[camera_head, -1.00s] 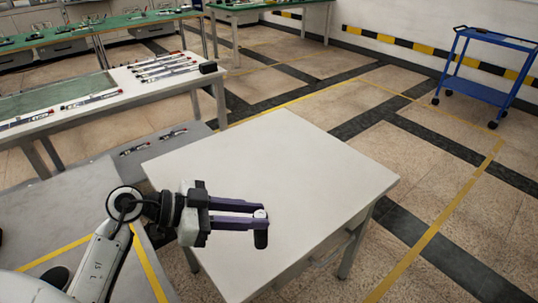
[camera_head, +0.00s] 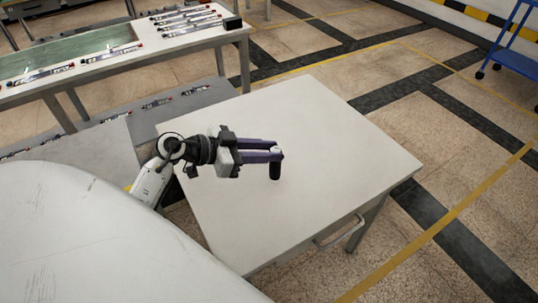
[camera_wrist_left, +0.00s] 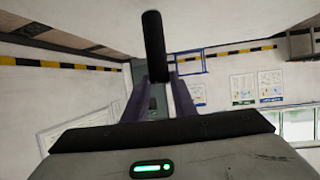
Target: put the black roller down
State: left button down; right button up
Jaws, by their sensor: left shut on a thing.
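The black roller (camera_head: 275,168) hangs upright at the tips of my left gripper (camera_head: 275,153) in the head view. The gripper is shut on it, with its purple fingers reaching to the right. Both are over the white table (camera_head: 330,130), near its left part; I cannot tell whether the roller's lower end touches the top. In the left wrist view the roller (camera_wrist_left: 153,48) stands as a dark bar beyond the fingertips (camera_wrist_left: 158,80). My right gripper is in neither view.
The white table top is otherwise bare, with a handle (camera_head: 338,232) on its front side. A longer table (camera_head: 110,65) with several tools stands at the back left. A blue cart (camera_head: 515,55) stands far right on the open floor.

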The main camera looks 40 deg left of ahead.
pick_arm(q)
jog(key=shift+f, duration=0.95)
jog(key=shift+f, duration=0.1)
jog(key=c, duration=1.5)
grip_release()
jog(key=shift+f, duration=0.1)
jog(key=shift+o, duration=0.2)
jog(key=v, duration=1.2)
